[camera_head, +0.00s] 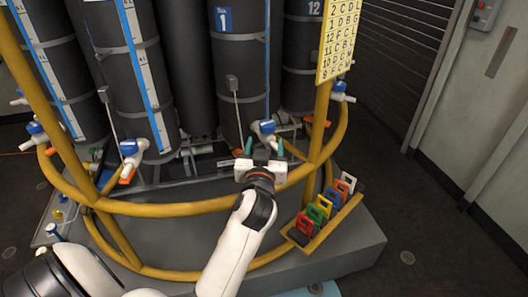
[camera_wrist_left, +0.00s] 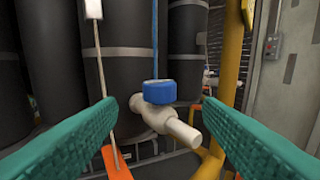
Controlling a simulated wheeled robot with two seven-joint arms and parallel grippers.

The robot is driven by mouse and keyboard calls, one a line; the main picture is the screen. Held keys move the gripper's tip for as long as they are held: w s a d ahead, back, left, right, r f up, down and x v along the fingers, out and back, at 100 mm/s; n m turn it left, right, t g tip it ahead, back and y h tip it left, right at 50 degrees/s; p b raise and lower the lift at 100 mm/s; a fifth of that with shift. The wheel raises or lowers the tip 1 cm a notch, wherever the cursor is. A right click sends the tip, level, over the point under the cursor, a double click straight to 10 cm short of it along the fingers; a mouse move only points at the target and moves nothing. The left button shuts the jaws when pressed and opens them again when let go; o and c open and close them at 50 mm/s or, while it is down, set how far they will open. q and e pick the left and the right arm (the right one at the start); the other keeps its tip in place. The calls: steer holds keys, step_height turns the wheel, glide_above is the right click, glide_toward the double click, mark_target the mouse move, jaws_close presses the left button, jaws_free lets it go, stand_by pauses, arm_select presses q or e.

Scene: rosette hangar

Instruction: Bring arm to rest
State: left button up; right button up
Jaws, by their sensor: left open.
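My left gripper (camera_head: 265,147) reaches in over the yellow rail in the head view, its two green fingers spread apart and empty. In the left wrist view the green fingers (camera_wrist_left: 160,135) stand wide open on either side of the picture. A white valve with a blue cap (camera_wrist_left: 159,92) shows between and beyond them, apart from both fingers. The same valve (camera_head: 264,128) is just beyond the fingertips in the head view. My right gripper is not in view.
A yellow tubular rail (camera_head: 170,209) curves around the dark cylinders (camera_head: 238,60) and their grey base (camera_head: 340,250). A rack (camera_head: 325,225) of coloured tags stands at the right. More blue-capped valves (camera_head: 132,150) line the cylinders. Dark floor is clear at the right.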

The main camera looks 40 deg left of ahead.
arm_select(q)
steer(key=shift+s+d, duration=0.15)
steer(key=shift+s, duration=0.2)
stand_by(0.3)
steer(key=w+d+f+m+g+h, duration=0.1)
steer(key=d+f+m+h, duration=0.15)
steer(key=f, duration=0.85)
steer(key=w+d+f+m+g+h, duration=0.1)
steer(key=d+f+m+g+h, duration=0.15)
steer(key=f, duration=0.75)
steer(key=s+d+f+m+g+h, duration=0.1)
steer(key=s+d+f, duration=0.15)
steer(key=f, duration=0.65)
steer(key=s+d+f+m+g+h, duration=0.15)
steer(key=s+f, duration=0.25)
steer(key=f, duration=0.5)
steer(key=s+d+f+g+h, duration=0.15)
steer(key=s+f+g, duration=0.35)
steer(key=s+f, duration=1.25)
steer(key=s+f+g, duration=0.1)
steer(key=s+f, duration=0.2)
steer(key=s, duration=0.7)
steer(key=s+a+f+g, duration=0.1)
steer(key=s+f, duration=0.3)
steer(key=s, duration=0.7)
steer(key=shift+s+a+f+m+g, duration=0.2)
steer(key=shift+m+g, duration=0.25)
steer(key=shift+g, duration=0.35)
